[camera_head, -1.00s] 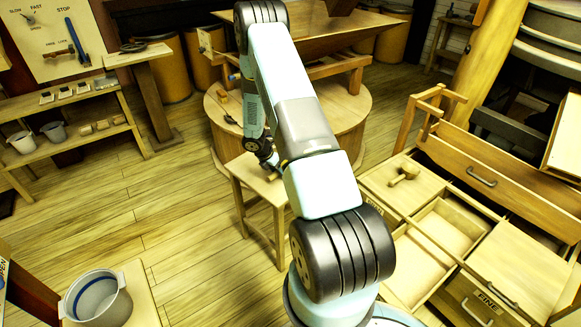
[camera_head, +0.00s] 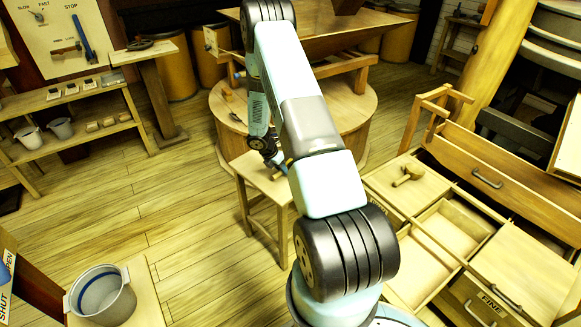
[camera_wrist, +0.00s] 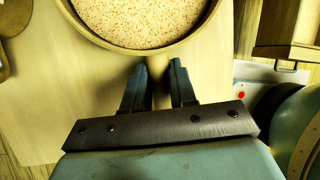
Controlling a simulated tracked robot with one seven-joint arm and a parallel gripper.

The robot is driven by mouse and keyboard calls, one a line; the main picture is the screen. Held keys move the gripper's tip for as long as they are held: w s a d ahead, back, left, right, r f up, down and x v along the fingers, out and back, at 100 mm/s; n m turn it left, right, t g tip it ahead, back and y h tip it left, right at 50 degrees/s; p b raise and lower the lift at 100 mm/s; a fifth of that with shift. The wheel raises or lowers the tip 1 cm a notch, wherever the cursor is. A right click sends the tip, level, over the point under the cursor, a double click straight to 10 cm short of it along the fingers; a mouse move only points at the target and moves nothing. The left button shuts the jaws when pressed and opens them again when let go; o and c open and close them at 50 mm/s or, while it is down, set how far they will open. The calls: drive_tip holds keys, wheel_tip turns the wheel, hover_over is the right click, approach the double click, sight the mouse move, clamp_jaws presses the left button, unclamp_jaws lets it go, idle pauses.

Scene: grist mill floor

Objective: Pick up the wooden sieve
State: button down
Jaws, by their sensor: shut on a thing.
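The wooden sieve (camera_wrist: 140,18) shows at the top of the wrist view as a round wooden rim around a speckled tan inside; its far part is cut off by the frame. My gripper (camera_wrist: 160,70) is shut on the sieve at its near side, with what looks like a narrow handle between the two blue fingers. A pale wooden surface lies below them. In the head view, my gripper (camera_head: 274,160) is small and dark over the little wooden table (camera_head: 252,170), and my arm hides the sieve there.
The round millstone base (camera_head: 345,120) stands close behind the little table. An open drawer unit with a wooden mallet (camera_head: 407,175) is at right. A grey pot (camera_head: 101,292) stands front left, and shelves (camera_head: 75,115) are at back left. Open plank floor lies between.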

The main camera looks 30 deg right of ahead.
drive_tip(key=shift+r, duration=0.1)
drive_tip(key=shift+r, duration=0.45)
wheel_tip(320, 180, up, 2)
drive_tip(key=shift+r, duration=0.1)
drive_tip(key=s+a+r, duration=0.2)
drive_tip(key=s+r, duration=0.7)
drive_tip(key=s, duration=0.5)
drive_tip(key=shift+a+r, duration=0.15)
drive_tip(key=shift+r, duration=0.25)
